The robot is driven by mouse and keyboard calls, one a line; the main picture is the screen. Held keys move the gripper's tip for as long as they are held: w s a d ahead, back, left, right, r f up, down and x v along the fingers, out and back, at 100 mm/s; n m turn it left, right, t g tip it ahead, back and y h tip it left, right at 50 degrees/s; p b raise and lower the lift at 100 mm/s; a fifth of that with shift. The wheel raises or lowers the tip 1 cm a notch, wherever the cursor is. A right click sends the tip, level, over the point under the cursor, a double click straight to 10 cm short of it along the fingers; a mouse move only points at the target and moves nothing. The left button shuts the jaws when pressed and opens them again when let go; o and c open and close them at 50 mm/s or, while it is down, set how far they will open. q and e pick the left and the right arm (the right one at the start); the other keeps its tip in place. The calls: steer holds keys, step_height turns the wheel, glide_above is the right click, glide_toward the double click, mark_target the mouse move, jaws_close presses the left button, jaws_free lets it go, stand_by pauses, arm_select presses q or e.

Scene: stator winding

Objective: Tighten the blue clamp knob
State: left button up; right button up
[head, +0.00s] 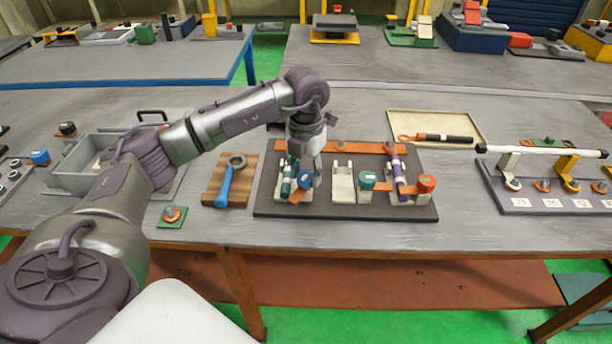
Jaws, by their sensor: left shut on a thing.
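The blue clamp knob (304,181) sits at the left end of a dark fixture board (275,209), beside a green cylinder (288,176) in a pale holder. My left gripper (314,181) reaches down from above, with its fingers at the knob, shut on it. The fingers and wrist hide part of the knob and the holder behind it. A green knob (367,180) and a red knob (426,183) stand further right on the same board. My right gripper does not show.
An orange bar (355,147) runs along the back of the board, close to my wrist. A blue-handled wrench (229,180) lies on a wooden block to the left. A beige tray (470,120) and a rack with a white rod (535,150) are to the right.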

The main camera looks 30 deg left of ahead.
mark_target(305, 175)
arm_select(q)
steer(key=m, duration=0.1)
steer(key=m+b, duration=0.1)
steer(key=m, duration=0.1)
steer(key=m+b, duration=0.1)
steer(key=m, duration=0.1)
steer(key=shift+w+a+r, duration=0.1)
steer(key=shift+w+r, duration=0.05)
steer(key=shift+r, duration=0.1)
steer(key=m+b, duration=0.1)
steer(key=m, duration=0.5)
steer(key=shift+r+b, duration=0.1)
steer(key=shift+b, duration=0.25)
steer(key=o, duration=1)
steer(key=shift+c, duration=0.2)
steer(key=shift+o, duration=0.8)
step_height(305, 175, up, 12)
